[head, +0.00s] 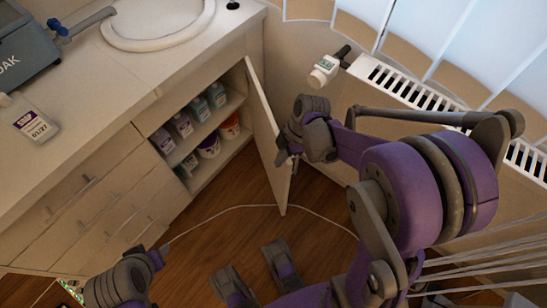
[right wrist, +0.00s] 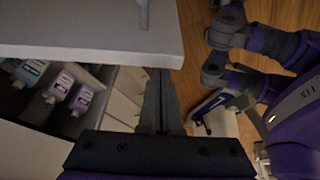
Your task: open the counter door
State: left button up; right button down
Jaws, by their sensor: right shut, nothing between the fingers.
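The counter door (head: 266,128) is a pale panel hinged at the right end of the counter. It stands swung out wide, and the shelves (head: 205,128) behind it show.
Several bottles and tubs (head: 208,147) stand on the shelves. A white bottle (head: 28,118) and a blue-grey case (head: 24,45) stand on the countertop (head: 95,75). A radiator (head: 395,80) is on the wall behind my right arm. A thin cable (head: 240,207) crosses the wooden floor.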

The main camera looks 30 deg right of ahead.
jog(key=shift+s+d, duration=0.1)
jog(key=shift+d, duration=0.35)
jog(key=shift+d, duration=0.1)
pick_arm(q)
jog(key=shift+r, duration=0.15)
pick_arm(e)
jog(key=s+d, duration=0.1)
jog(key=d, duration=0.6)
jog(key=shift+d, duration=0.25)
